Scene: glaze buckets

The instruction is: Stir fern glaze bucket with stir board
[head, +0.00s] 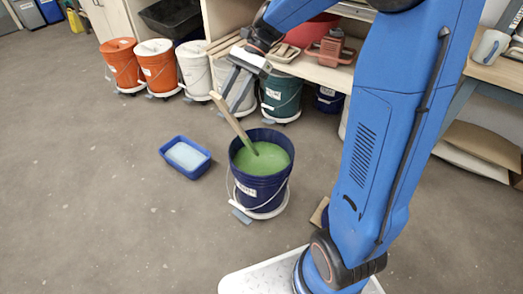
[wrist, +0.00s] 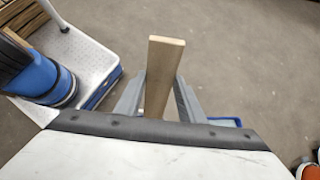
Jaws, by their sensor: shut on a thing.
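The fern glaze bucket (head: 262,188) is a dark blue pail of green glaze (head: 262,160), standing upright on a white wheeled dolly (head: 266,212). The stir board (head: 234,121) is a pale wooden slat. It leans in the bucket with its lower end in the glaze and its upper end sticking out to the upper left. My gripper (head: 234,98) is above the bucket, shut on the upper part of the board. In the wrist view the board (wrist: 162,70) stands between the two grey fingers of my gripper (wrist: 160,98). The board's submerged end is hidden.
A blue tub (head: 168,169) with pale contents sits on the floor left of the bucket. Orange (head: 118,62), white and dark green (head: 281,92) lidded buckets line the shelf at the back.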

